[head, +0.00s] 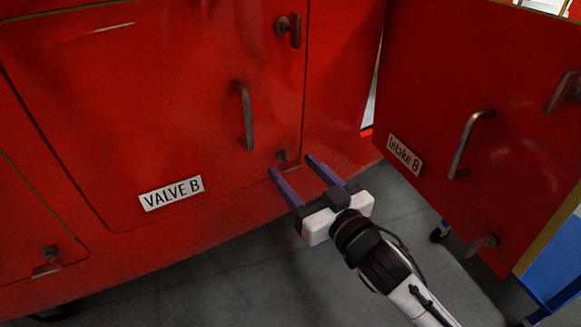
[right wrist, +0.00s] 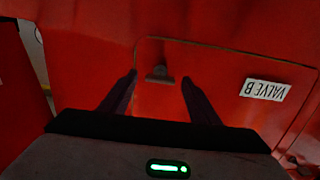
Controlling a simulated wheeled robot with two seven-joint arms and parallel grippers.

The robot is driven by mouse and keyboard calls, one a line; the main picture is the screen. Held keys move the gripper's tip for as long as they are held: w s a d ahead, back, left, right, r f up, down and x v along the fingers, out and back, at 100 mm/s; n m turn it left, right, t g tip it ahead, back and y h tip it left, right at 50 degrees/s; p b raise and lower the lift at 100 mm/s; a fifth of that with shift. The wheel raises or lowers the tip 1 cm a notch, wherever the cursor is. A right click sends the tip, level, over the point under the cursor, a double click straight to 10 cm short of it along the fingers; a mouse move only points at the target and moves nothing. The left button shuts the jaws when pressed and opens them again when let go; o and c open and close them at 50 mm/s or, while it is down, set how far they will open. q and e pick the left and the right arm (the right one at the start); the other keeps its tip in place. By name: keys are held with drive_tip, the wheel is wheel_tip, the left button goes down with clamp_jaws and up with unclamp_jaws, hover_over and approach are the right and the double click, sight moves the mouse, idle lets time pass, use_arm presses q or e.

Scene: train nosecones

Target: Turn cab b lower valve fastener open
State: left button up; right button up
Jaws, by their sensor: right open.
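The red cab panel labelled VALVE B (head: 172,193) fills the left of the head view. Its lower fastener (head: 283,156) is a small dark knob near the panel's lower right corner. In the right wrist view the fastener (right wrist: 159,75) appears ahead, between the finger lines. My right gripper (head: 292,165) is open and empty, its two purple fingers pointing at the fastener with the tips close to it. Whether the fingers touch it I cannot tell. In the right wrist view the fingers (right wrist: 158,78) are apart on either side of the fastener. My left gripper is not in view.
The upper fastener (head: 289,29) and a door handle (head: 245,115) are on the same panel. A red panel labelled Intake B (head: 404,155) with a handle (head: 468,143) stands to the right of my right gripper. Grey floor (head: 230,285) is clear below.

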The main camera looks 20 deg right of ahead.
drive_tip(key=shift+x, duration=1.4)
drive_tip(key=shift+c, duration=0.4)
